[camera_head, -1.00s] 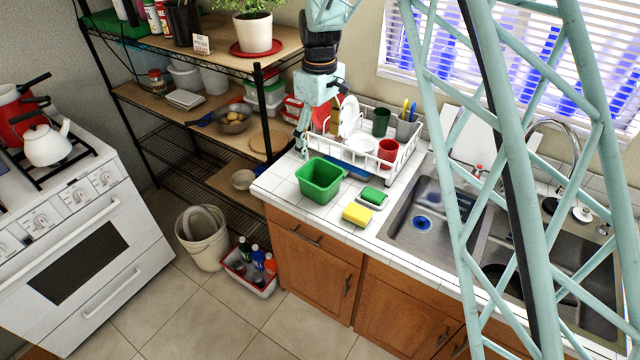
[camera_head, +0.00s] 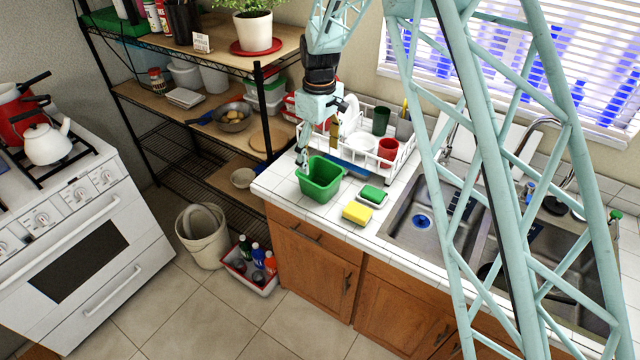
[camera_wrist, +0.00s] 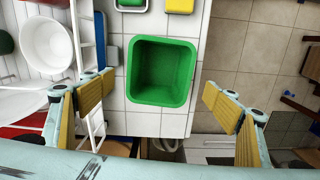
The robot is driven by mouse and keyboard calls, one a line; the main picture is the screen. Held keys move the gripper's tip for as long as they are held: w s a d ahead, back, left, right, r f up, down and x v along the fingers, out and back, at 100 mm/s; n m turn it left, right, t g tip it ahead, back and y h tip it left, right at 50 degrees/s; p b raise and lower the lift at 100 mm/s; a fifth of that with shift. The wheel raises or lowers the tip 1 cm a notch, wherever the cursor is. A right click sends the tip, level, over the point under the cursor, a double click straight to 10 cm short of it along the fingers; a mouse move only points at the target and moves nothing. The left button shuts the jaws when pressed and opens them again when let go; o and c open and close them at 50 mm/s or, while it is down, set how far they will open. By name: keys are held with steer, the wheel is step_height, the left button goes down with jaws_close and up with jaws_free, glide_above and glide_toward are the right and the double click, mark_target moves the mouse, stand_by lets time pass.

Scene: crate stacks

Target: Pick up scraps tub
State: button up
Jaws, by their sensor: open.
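The scraps tub appears to be the green square tub (camera_head: 321,180) on the white tiled counter, near its left end. It stands upright, and in the wrist view the green tub (camera_wrist: 161,72) looks empty inside. My gripper (camera_head: 318,156) is just above and slightly behind the tub in the head view. In the wrist view my gripper (camera_wrist: 158,92) is open, its yellow-padded fingers spread to either side of the tub with nothing between them. I cannot tell whether the fingertips are below its rim.
A white dish rack (camera_head: 372,168) with cups and plates stands close behind the tub. A yellow sponge (camera_head: 357,212) and a green sponge (camera_head: 373,194) lie to its right, before the sink (camera_head: 425,215). A shelving unit (camera_head: 215,148) stands to the left.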

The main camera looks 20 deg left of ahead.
steer(key=shift+f, duration=1.35)
steer(key=shift+f, duration=0.1)
steer(key=shift+d+f+p, duration=0.1)
steer(key=shift+f+p, duration=0.35)
steer(key=shift+f, duration=2.1)
steer(key=c, duration=1)
